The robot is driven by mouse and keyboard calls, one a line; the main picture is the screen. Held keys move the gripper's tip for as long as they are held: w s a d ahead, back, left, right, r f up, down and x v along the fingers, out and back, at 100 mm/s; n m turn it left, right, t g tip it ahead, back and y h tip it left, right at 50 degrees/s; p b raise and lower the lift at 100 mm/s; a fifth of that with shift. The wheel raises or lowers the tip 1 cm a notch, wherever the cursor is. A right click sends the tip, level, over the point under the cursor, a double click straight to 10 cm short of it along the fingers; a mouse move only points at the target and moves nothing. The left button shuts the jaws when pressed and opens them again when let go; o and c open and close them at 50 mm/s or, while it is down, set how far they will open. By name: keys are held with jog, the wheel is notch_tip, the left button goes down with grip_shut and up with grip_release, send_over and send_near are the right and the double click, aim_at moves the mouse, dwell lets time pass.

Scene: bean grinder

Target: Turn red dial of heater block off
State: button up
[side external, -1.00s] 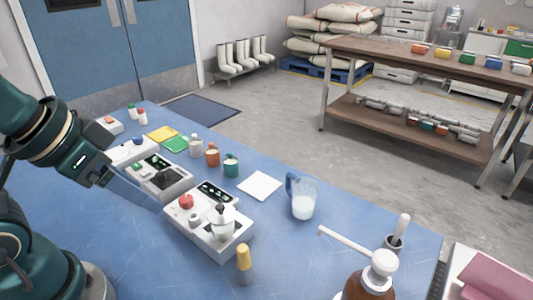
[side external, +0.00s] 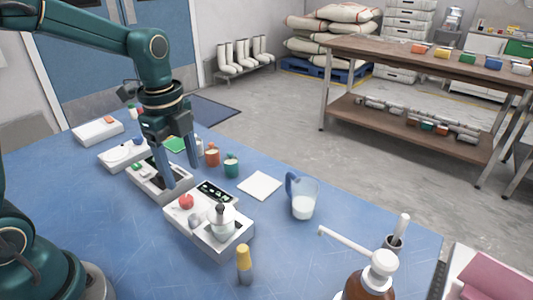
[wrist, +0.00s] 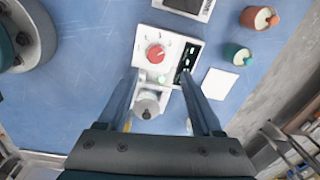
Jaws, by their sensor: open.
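The heater block (side external: 196,238) is a white box on the blue table, with a dark display panel on top. Its red dial (side external: 186,201) sits at its left end; the dial also shows in the wrist view (wrist: 155,53), just ahead of the fingertips. A small silver pot (side external: 222,228) stands on the block's other end, between the fingers in the wrist picture (wrist: 147,106). My gripper (side external: 181,172) points down, open and empty, above and slightly behind the dial.
Other white devices (side external: 158,181) stand in a row to the left. An orange jar (side external: 212,156) and a green jar (side external: 231,166) are behind. The table's front left is clear.

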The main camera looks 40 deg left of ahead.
aim_at(185, 198)
jog(key=shift+s+a+f+g, duration=0.1)
jog(key=shift+a+f+g, duration=0.05)
jog(key=shift+f, duration=0.35)
jog(key=shift+s+a+f+g, duration=0.1)
jog(key=shift+f+g, duration=0.05)
jog(key=shift+f, duration=2.8)
grip_shut()
